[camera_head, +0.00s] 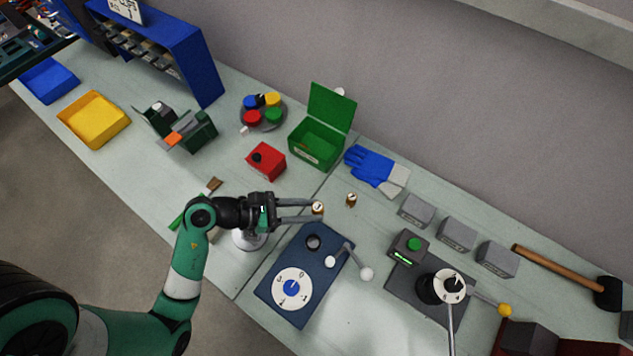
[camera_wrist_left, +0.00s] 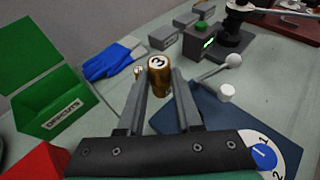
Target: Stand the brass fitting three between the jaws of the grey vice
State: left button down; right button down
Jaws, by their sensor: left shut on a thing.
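My left gripper (camera_head: 311,210) is shut on a brass fitting (camera_head: 318,207). In the left wrist view the fitting (camera_wrist_left: 159,76) sits between the fingertips, its round top towards the camera with a dark numeral that looks like a 3. A second brass fitting (camera_head: 351,200) stands on the bench just to the right, and shows small behind the left finger in the left wrist view (camera_wrist_left: 138,73). I cannot surely pick out the grey vice; a dark red and grey piece (camera_head: 528,338) is cut off at the lower right edge. My right gripper is not in view.
A blue panel (camera_head: 317,281) with a dial and lever lies below the gripper. A grey device (camera_head: 403,273) with a yellow-knobbed lever, several grey blocks (camera_head: 457,234) and a mallet (camera_head: 560,266) lie to the right. Blue gloves (camera_head: 370,166) and a green box (camera_head: 317,148) are behind.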

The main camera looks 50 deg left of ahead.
pick_arm(q)
jog(key=shift+s+d+r, duration=0.25)
jog(key=shift+s+d, duration=0.05)
jog(key=shift+s, duration=0.15)
jog(key=shift+s+d+r, duration=0.25)
jog(key=shift+s+d, duration=0.05)
jog(key=shift+s, duration=0.15)
